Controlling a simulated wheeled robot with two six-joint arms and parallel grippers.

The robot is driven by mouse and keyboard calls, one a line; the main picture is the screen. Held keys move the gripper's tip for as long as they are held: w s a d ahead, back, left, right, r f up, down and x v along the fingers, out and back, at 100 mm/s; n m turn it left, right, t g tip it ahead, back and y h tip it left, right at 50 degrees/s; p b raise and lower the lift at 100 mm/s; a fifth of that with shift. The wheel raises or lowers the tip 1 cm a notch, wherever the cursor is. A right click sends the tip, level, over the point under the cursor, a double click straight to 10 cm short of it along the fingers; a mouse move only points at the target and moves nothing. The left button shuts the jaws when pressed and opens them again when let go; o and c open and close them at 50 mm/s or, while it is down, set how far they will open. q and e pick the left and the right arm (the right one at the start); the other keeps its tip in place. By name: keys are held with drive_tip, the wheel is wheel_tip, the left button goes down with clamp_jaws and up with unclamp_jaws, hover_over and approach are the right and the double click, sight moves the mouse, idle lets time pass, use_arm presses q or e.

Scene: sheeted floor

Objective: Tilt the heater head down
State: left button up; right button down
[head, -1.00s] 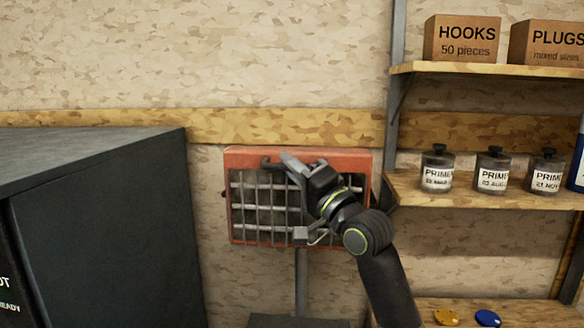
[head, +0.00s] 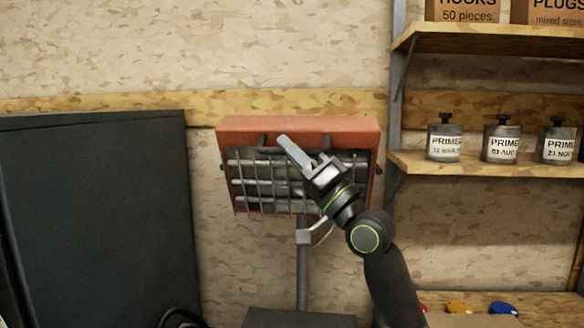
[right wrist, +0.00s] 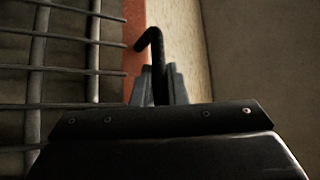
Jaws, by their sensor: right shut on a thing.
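The heater head (head: 350,126) is an orange box with a wire grille (head: 262,183) over pale bars, standing on a grey post (head: 302,270). It is tilted forward, so its top face shows and the grille faces partly down. A dark handle (head: 263,144) runs along the upper front. My right gripper (head: 290,145) is at this handle, in front of the grille. In the right wrist view the bent dark handle (right wrist: 155,50) runs between the fingers of the right gripper (right wrist: 160,85), which is shut on it. My left gripper is not in view.
A dark cabinet (head: 100,210) stands at the left. Wooden shelves (head: 400,160) at the right carry labelled primer jars (head: 444,138) and cardboard boxes (head: 462,8). A stone-patterned wall is behind the heater. A dark coiled cable (head: 180,318) shows at the bottom.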

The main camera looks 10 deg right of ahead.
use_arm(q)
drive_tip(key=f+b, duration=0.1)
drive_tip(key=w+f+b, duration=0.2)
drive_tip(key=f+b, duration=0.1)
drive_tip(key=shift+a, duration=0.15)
use_arm(e)
wheel_tip(320, 180, down, 7)
drive_tip(key=s, duration=0.1)
drive_tip(key=shift+s+a, duration=0.15)
drive_tip(key=shift+a, duration=0.05)
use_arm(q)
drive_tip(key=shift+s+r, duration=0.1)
use_arm(e)
drive_tip(key=shift+r, duration=0.1)
drive_tip(key=c, duration=1.5)
unclamp_jaws()
drive_tip(key=shift+o, duration=0.2)
